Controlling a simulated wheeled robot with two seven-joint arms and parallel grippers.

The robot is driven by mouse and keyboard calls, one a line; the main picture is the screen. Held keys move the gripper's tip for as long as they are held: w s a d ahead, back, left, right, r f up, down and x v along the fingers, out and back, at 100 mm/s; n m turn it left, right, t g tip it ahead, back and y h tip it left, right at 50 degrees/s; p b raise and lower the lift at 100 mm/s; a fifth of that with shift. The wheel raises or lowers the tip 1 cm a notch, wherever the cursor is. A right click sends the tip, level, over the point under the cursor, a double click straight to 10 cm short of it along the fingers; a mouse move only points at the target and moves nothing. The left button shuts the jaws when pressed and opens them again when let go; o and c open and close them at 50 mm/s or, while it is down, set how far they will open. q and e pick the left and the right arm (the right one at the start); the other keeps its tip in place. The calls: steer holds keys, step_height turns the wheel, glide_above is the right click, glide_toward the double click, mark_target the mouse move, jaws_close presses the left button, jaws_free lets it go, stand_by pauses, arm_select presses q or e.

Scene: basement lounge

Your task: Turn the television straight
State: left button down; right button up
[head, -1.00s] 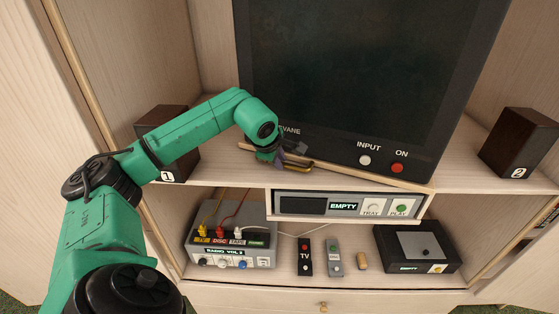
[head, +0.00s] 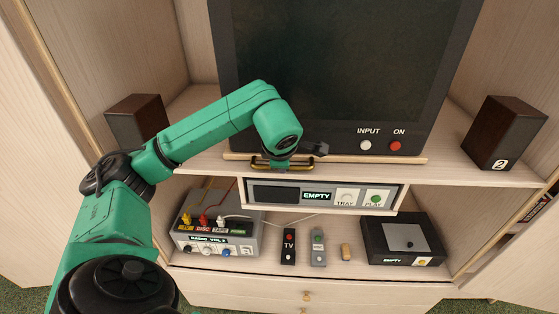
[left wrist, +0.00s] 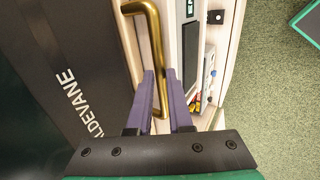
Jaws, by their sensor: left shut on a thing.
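The television (head: 345,75) is a large dark set with an INPUT button (head: 364,145) and a red ON button (head: 396,146). It stands on a thin wooden board (head: 385,158) on the cabinet's upper shelf, with its front edge nearly parallel to the shelf edge. A brass handle (head: 258,166) sits at the board's front left. My left gripper (head: 285,160) is at this handle, its tips partly hidden in the head view. In the left wrist view, its purple fingers (left wrist: 160,88) are shut on the brass handle (left wrist: 150,30), beside the television's lettered front (left wrist: 78,100).
Wooden speakers (head: 138,118) and (head: 503,132) stand either side. Open cabinet doors (head: 35,140) flank the shelves.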

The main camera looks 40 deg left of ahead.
arm_select(q)
steer(key=shift+d+f, duration=0.2)
steer(key=shift+f, duration=0.05)
steer(key=c, duration=1.1)
jaws_free()
steer(key=shift+s+a+f, duration=0.1)
steer(key=shift+s+a, duration=0.15)
steer(key=shift+a, duration=0.55)
steer(key=v, duration=0.4)
steer(key=p+v, duration=0.1)
steer(key=v, duration=0.4)
steer(key=p+v, duration=0.1)
steer(key=v, duration=0.4)
steer(key=shift+w+d+r, duration=0.25)
steer(key=shift+r, duration=0.1)
arm_select(e)
steer(key=r, duration=0.2)
steer(key=shift+a+r, duration=0.3)
steer(key=shift+a, duration=0.05)
arm_select(q)
steer(key=shift+w, duration=0.15)
arm_select(e)
steer(key=shift+w, duration=0.15)
